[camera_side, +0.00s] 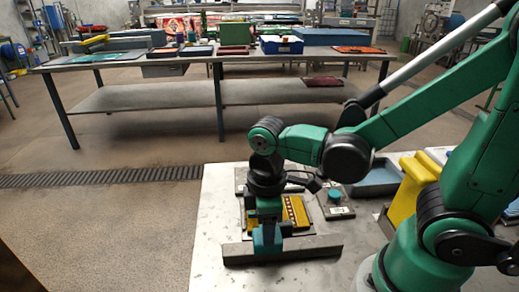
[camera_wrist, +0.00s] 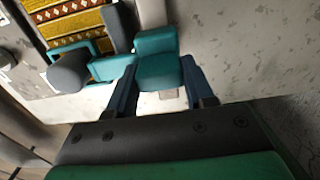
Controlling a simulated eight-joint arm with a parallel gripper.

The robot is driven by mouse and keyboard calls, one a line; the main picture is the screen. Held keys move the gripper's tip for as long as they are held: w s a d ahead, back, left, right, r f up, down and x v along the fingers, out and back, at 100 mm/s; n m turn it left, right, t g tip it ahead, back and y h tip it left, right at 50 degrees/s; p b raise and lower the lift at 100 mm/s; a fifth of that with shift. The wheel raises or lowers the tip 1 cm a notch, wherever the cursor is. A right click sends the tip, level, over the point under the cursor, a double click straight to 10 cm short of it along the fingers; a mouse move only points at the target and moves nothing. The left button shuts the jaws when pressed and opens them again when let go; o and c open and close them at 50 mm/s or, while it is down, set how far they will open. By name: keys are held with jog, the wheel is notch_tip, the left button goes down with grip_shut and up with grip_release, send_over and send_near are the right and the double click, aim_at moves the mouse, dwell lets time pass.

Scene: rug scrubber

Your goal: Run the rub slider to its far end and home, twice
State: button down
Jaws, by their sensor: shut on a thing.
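The rub slider's teal block (camera_wrist: 158,68) is between the two dark blue fingers of my gripper (camera_wrist: 160,85), which is shut on it. In the side view my gripper (camera_side: 266,222) points down over the near part of the rug fixture, and the teal block (camera_side: 267,240) shows just below it. The yellow patterned rug piece (camera_side: 294,211) lies flat behind and right of the gripper; it also shows at the top left of the wrist view (camera_wrist: 82,30). My gripper hides part of the fixture and of the slider's track.
A grey bar (camera_side: 315,246) runs along the near side of the fixture. A teal button (camera_side: 335,194) sits on a grey plate to the right. A blue-grey tray (camera_side: 378,178) and a yellow stand (camera_side: 409,190) are farther right. The bench's left side is clear.

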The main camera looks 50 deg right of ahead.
jog(key=shift+w+a, duration=0.15)
jog(key=shift+w, duration=0.05)
jog(key=shift+c, duration=1.6)
grip_release()
jog(key=shift+r, duration=0.1)
jog(key=shift+r, duration=2.7)
